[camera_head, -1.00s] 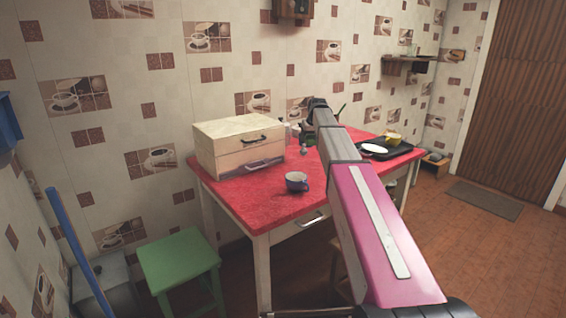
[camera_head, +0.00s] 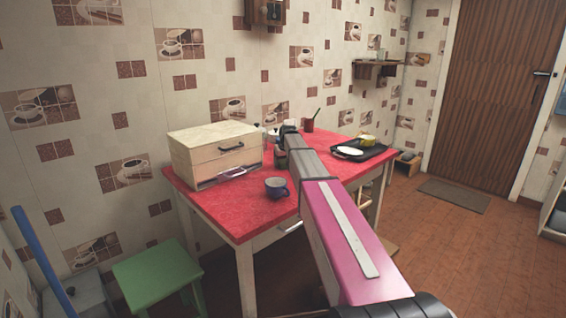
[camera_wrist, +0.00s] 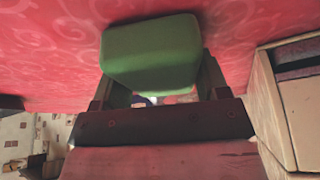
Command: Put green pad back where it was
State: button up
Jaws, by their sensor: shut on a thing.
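The green pad (camera_wrist: 152,52) is a rounded block held between the two fingers of my gripper (camera_wrist: 157,82) in the wrist view. Behind it lies the red patterned oilcloth of the table; I cannot tell whether the pad touches it. In the head view my arm reaches over the red table (camera_head: 225,212), and its far end hides most of my gripper.
A cream drawer box (camera_head: 215,150) stands at the table's back left; its side also shows in the wrist view (camera_wrist: 262,105). A blue-grey cup (camera_head: 277,187) is near the front edge. A black tray (camera_head: 376,150) with a white plate lies right. A green stool (camera_head: 157,272) stands front left.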

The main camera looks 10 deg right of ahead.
jog(key=o, duration=0.8)
jog(key=shift+f, duration=0.1)
jog(key=shift+o, duration=0.2)
jog(key=v, duration=1.2)
jog(key=shift+r, duration=0.2)
